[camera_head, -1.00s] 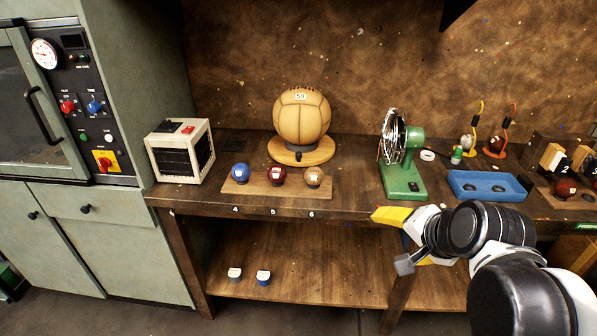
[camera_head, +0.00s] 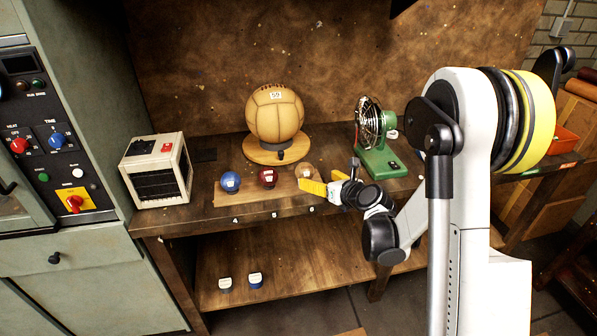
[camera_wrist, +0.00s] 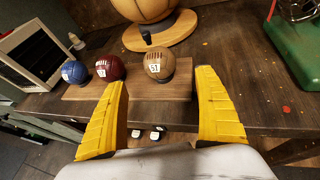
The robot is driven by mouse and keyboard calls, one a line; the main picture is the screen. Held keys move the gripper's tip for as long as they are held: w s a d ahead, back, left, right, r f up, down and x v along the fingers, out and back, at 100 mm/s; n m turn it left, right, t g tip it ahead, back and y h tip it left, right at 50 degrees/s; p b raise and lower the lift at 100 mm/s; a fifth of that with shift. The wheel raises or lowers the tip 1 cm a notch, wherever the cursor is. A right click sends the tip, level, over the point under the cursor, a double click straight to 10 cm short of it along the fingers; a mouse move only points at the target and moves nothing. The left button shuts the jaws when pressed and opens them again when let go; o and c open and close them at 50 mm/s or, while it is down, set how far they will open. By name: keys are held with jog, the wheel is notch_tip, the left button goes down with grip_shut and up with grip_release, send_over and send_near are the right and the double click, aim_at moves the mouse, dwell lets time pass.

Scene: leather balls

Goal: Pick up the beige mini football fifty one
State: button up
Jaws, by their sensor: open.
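The beige mini football fifty one (camera_wrist: 159,64) sits at the right end of a wooden board (camera_wrist: 150,88) on the workbench. In the wrist view its white label reads 51, and it lies ahead of my gripper (camera_wrist: 160,108), between the two yellow fingers but beyond their tips. My gripper is open and empty. In the head view the ball (camera_head: 304,170) is partly hidden behind my gripper (camera_head: 312,187), which is at the bench's front edge.
A red ball (camera_head: 267,178) and a blue ball (camera_head: 230,182) sit left on the same board. A large ball (camera_head: 275,115) on a round stand is behind. A green fan (camera_head: 376,145) stands right; a white-framed box (camera_head: 157,170) stands left.

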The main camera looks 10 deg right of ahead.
aim_at(310, 175)
jog(key=b+x, duration=0.3)
jog(key=x, duration=0.6)
jog(key=shift+f, duration=0.1)
jog(key=shift+w, duration=0.3)
jog(key=shift+c, duration=0.3)
jog(key=c, duration=1.3)
